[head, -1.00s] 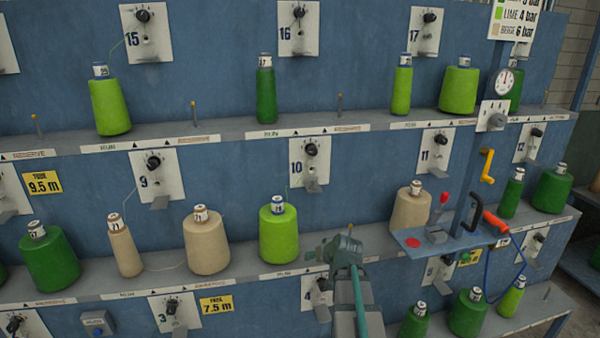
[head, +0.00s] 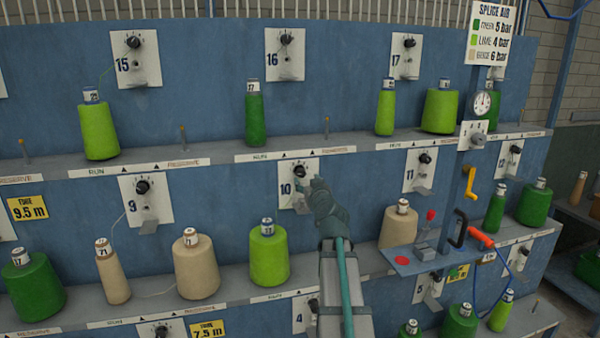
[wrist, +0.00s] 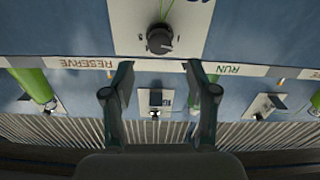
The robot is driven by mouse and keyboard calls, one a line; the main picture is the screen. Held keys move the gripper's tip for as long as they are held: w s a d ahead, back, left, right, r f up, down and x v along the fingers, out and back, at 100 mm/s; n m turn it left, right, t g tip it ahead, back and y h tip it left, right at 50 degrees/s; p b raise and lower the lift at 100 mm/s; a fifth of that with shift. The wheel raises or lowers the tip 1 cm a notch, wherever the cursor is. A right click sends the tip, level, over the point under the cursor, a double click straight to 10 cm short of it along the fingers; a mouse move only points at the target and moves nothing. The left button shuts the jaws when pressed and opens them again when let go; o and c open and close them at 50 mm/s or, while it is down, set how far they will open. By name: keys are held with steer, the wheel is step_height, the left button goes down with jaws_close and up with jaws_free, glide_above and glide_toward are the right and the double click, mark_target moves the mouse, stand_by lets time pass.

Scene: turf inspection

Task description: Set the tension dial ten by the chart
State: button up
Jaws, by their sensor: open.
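Dial ten is a black knob (head: 299,171) on a white plate (head: 286,187) marked 10, in the middle row of the blue panel. My gripper (head: 318,188) is in front of the plate's right edge, right of and slightly below the knob, and hides part of the plate. In the upside-down wrist view, the knob (wrist: 159,38) is roughly centred sideways between the fingers, beyond their tips and apart from them. My gripper (wrist: 158,72) is open and empty there. A chart (head: 492,35) at upper right lists splice air: green 5 bar, lime 4 bar, beige 6 bar.
A shelf with a RUN and RESERVE strip (head: 295,153) runs above dial ten. A lime cone (head: 268,255) stands on the shelf below, a beige cone (head: 399,223) to its right. A blue bracket (head: 412,260) with a red lever juts out at right.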

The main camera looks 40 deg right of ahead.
mark_target(302, 173)
steer(key=p+x, duration=0.2)
steer(key=x, duration=0.6)
steer(key=shift+c, duration=0.3)
jaws_close()
